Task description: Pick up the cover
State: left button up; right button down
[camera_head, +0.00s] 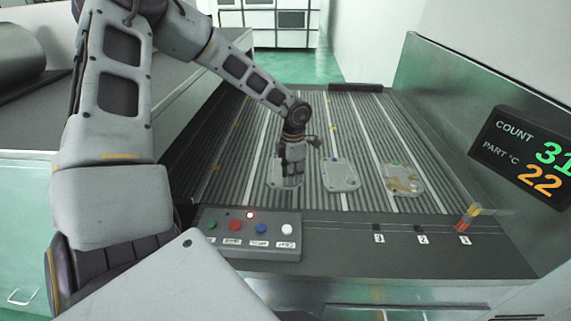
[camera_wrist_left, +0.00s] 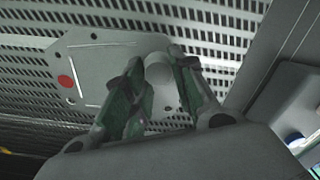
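A flat grey cover (camera_head: 283,181) lies on the slatted conveyor, the left one of three similar castings in the head view. My left gripper (camera_head: 291,160) points down over it and hides part of it. In the left wrist view the cover (camera_wrist_left: 105,57) shows a red dot, small holes and a raised round boss (camera_wrist_left: 158,70). The left gripper's fingers (camera_wrist_left: 157,75) stand on either side of this boss. I cannot tell whether they press on it. The cover appears to lie flat on the slats. My right gripper is not in view.
A middle casting (camera_head: 341,175) and a right casting with brownish marks (camera_head: 403,180) lie on the conveyor (camera_head: 362,125). A button box (camera_head: 248,233) stands at the front edge. A display (camera_head: 527,155) is on the right wall. The far slats are clear.

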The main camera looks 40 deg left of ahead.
pick_arm(q)
grip_shut()
jog(key=shift+r, duration=0.25)
jog(key=shift+r+b, duration=0.95)
jog(key=shift+r, duration=3.85)
